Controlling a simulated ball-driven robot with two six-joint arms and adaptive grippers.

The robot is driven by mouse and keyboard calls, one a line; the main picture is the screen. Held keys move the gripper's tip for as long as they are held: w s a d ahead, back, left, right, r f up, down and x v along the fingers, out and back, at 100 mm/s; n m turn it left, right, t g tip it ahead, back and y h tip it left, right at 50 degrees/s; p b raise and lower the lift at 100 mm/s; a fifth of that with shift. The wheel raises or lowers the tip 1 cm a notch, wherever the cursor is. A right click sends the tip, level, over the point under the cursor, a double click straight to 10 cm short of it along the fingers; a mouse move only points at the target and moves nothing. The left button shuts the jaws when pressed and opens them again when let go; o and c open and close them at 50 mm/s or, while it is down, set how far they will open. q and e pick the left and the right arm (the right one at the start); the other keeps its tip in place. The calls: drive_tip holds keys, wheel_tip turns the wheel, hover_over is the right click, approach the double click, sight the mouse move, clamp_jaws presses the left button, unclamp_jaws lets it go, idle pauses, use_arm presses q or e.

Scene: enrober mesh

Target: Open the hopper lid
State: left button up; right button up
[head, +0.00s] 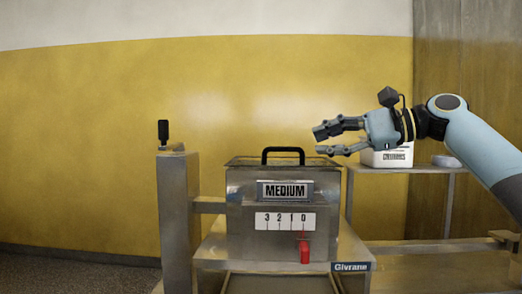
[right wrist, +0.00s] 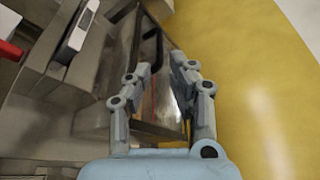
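The metal hopper (head: 240,215) stands in the middle of the head view, with a MEDIUM plate on its front. Its lid (head: 240,162) lies flat on top, with a black bar handle (head: 283,150) standing up from it. My right gripper (head: 317,141) is open and empty, just right of the handle and slightly above the lid, apart from it. In the right wrist view the open fingers (right wrist: 160,68) point toward the lid, and the dark handle (right wrist: 150,45) shows beyond them. My left gripper is not in view.
A red slider (head: 304,252) sits below a scale numbered 3 to 0 on the hopper front. A grey post (head: 178,215) with a black knob stands at left. A white box (head: 388,157) rests on a side table behind my right arm.

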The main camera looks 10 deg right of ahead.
sight(286, 148)
drive_tip(key=p+x, duration=0.1)
drive_tip(key=x, duration=0.3)
drive_tip(key=shift+a, duration=0.1)
drive_tip(key=x, duration=0.4)
drive_tip(key=shift+w+a+f, duration=0.1)
drive_tip(key=shift+w+a, duration=0.05)
drive_tip(key=shift+a, duration=0.15)
drive_tip(key=shift+w+a+f+p, duration=0.1)
drive_tip(key=shift+w+a+p, duration=0.1)
drive_tip(key=shift+a+p, duration=0.1)
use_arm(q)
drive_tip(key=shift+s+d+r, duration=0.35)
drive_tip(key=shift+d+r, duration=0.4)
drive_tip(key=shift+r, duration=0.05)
use_arm(e)
drive_tip(key=shift+w+a+f, duration=0.15)
drive_tip(key=shift+a, duration=0.05)
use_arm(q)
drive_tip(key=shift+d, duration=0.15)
use_arm(e)
clamp_jaws()
